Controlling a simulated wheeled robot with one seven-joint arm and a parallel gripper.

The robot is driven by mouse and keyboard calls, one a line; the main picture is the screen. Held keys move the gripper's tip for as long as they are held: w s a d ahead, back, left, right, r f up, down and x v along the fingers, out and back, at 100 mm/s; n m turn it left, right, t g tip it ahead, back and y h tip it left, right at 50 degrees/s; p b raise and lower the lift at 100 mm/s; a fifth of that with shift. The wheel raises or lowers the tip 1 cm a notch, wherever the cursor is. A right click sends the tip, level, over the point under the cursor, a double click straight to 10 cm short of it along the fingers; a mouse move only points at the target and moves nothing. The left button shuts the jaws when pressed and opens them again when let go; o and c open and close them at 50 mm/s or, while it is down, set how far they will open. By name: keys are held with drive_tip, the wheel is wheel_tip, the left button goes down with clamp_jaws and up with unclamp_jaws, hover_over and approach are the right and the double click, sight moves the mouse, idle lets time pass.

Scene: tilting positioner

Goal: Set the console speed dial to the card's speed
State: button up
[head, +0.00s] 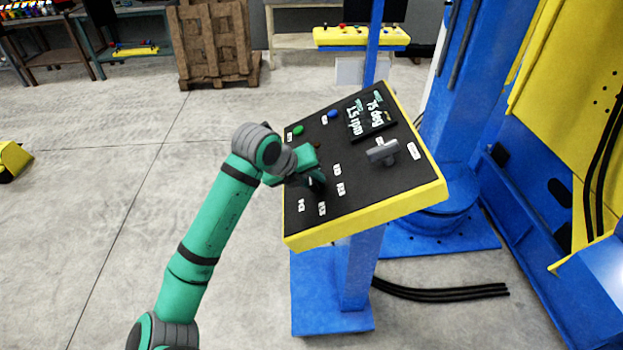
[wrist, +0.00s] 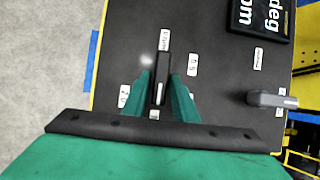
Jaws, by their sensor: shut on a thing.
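The console (head: 364,190) is a tilted black panel with a yellow edge. A dark card (head: 371,115) at its upper part reads "75 deg" and "1.5 rpm"; it is partly in the wrist view (wrist: 262,14). My gripper (head: 316,182) is over the panel's left part. In the wrist view my gripper (wrist: 162,90) is shut on the black bar-shaped speed dial (wrist: 162,70), one green finger on each side. The dial's far end points at the label at the top (wrist: 165,40). A label to its right (wrist: 193,64) seems to read 1.5. The dial is mostly hidden in the head view.
A grey lever knob (head: 382,151) stands on the panel's right, also in the wrist view (wrist: 272,98). Green (head: 298,131) and blue (head: 334,114) buttons are near the top edge. A blue machine column (head: 455,110) stands behind right.

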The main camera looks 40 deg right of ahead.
drive_tip(key=shift+s+f, duration=0.1)
drive_tip(key=o, duration=0.8)
drive_tip(key=shift+a+r, duration=0.25)
drive_tip(key=shift+r, duration=0.25)
drive_tip(key=v, duration=0.9)
drive_tip(key=shift+s+a+r, duration=0.1)
drive_tip(key=shift+a+r, duration=0.15)
drive_tip(key=shift+r, duration=0.05)
